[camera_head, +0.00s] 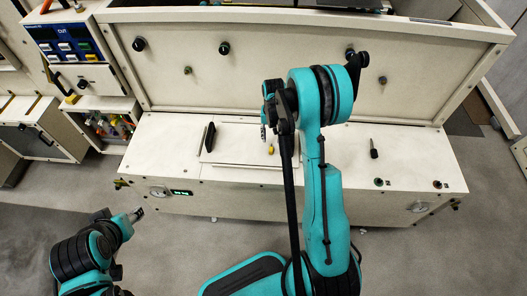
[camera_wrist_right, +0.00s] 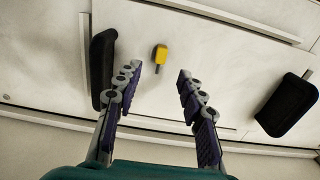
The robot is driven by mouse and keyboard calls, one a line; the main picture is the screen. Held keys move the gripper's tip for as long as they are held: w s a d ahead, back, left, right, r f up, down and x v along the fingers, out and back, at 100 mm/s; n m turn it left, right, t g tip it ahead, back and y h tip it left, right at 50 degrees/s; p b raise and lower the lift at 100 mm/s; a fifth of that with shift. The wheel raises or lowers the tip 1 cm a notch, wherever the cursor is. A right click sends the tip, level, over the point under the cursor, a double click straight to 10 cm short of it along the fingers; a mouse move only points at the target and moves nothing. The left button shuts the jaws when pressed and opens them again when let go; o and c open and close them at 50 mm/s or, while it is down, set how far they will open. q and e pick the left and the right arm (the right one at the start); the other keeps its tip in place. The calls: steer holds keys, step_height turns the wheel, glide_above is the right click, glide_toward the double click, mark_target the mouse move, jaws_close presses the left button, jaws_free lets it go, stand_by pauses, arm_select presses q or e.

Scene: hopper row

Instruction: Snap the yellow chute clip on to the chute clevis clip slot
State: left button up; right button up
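The small yellow chute clip (camera_head: 270,149) lies on the pale bench top, just right of my right gripper's visible fingertip in the head view. In the right wrist view the yellow clip (camera_wrist_right: 160,54) shows between and slightly beyond the fingertips, with a thin dark stem toward me. My right gripper (camera_wrist_right: 158,74) is open and empty, its purple-padded fingers spread either side of the clip's line. It also shows in the head view (camera_head: 263,131), mostly edge-on. My left gripper (camera_head: 137,214) is low at left, away from the bench; its opening is unclear. I cannot make out the clevis clip slot.
A black block (camera_head: 210,138) lies left of the clip; it is close to the left finger in the wrist view (camera_wrist_right: 103,68). Another black block (camera_wrist_right: 288,104) lies at right there. A dark-handled tool (camera_head: 374,149) stands farther right. A knobbed panel (camera_head: 280,68) rises behind the bench.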

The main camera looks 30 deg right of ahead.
mark_target(271, 149)
step_height(271, 149, down, 2)
steer(key=shift+d+f+b, duration=0.1)
steer(key=shift+d+b, duration=0.05)
steer(key=shift+b, duration=0.2)
steer(key=f+b, duration=0.2)
steer(key=f, duration=0.3)
steer(key=shift+a+b, duration=0.2)
steer(key=shift+b, duration=0.15)
steer(key=shift+r, duration=0.15)
steer(key=c, duration=0.9)
